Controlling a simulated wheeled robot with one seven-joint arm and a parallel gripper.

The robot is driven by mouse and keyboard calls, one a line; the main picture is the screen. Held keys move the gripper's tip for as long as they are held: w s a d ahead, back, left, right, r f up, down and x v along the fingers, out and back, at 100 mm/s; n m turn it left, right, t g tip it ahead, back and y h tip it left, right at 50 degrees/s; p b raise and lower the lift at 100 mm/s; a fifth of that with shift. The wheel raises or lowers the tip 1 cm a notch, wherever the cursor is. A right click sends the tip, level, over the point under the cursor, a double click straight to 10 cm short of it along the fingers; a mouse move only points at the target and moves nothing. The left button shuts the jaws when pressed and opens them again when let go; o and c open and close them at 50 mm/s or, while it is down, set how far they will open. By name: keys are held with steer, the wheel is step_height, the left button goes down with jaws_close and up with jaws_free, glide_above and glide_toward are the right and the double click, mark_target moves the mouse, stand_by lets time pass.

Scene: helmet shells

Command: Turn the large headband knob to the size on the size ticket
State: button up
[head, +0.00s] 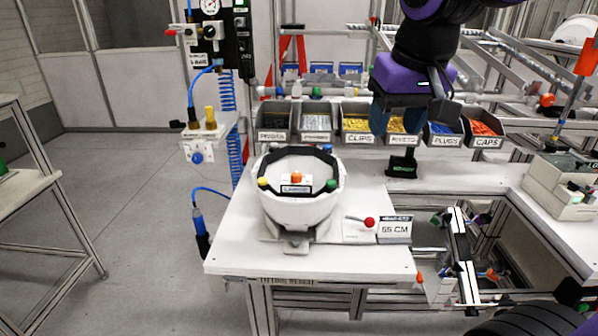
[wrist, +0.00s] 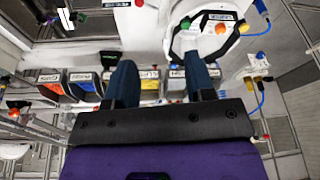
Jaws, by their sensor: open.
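A white helmet shell (head: 303,208) sits on a stand on the white table, with a black headband inside. An orange knob (head: 296,177) stands at the headband's middle above a label reading "LARGE". It also shows in the wrist view (wrist: 220,29). The size ticket (head: 394,229) reads "55 CM" and stands right of the helmet. My gripper (head: 408,122) is open and empty, high in front of the parts bins, right of and behind the helmet. In the wrist view its two blue fingers (wrist: 160,75) are spread apart, with the helmet beyond the right one. The knob's setting is too small to read.
Labelled parts bins (head: 356,124) line the table's back. A dark block with a green top (head: 403,165) stands below my gripper. A red-tipped lever (head: 369,222) lies beside the ticket. Smaller yellow (head: 263,182) and green (head: 331,184) knobs flank the orange one. The table front is clear.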

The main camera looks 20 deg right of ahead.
steer(key=w+a+g, duration=0.2)
steer(key=w+a, duration=0.3)
steer(key=w, duration=0.2)
steer(key=m+g, duration=0.1)
glide_above(296, 174)
step_height(296, 174, down, 4)
step_height(296, 174, down, 11)
steer(key=shift+f, duration=0.1)
jaws_close()
